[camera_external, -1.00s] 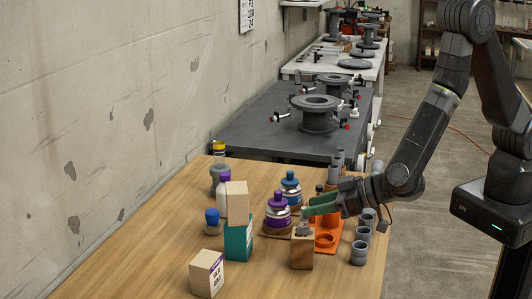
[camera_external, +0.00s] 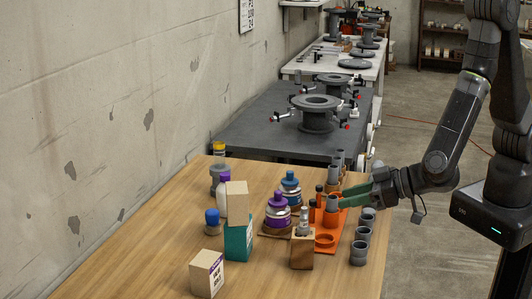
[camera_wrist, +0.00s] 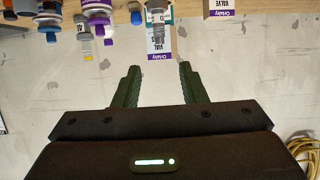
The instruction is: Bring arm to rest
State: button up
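My gripper (camera_external: 358,195) has green fingers and hangs over the right part of the wooden table, above the orange tray. In the wrist view my gripper (camera_wrist: 160,84) has its two fingers apart with nothing between them. The arm reaches in from the right, with the elbow raised. A wooden block (camera_external: 302,252) holding a grey metal fitting stands to the left of the gripper, apart from it.
An orange tray (camera_external: 325,249) with grey pipe pieces lies below the gripper, and several grey cups (camera_external: 359,253) line the table's right edge. Purple and blue capped bottles, a teal box (camera_external: 238,242) and a white box (camera_external: 206,273) stand left. The near tabletop is clear.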

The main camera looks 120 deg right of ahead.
aim_at(304, 208)
jog(key=p+x, duration=0.1)
jog(key=x, duration=1.1)
jog(key=shift+s+f+p, duration=0.1)
jog(key=shift+s+p, duration=0.05)
jog(key=shift+p, duration=0.15)
jog(key=shift+a+r, duration=0.1)
jog(key=shift+r, duration=1.7)
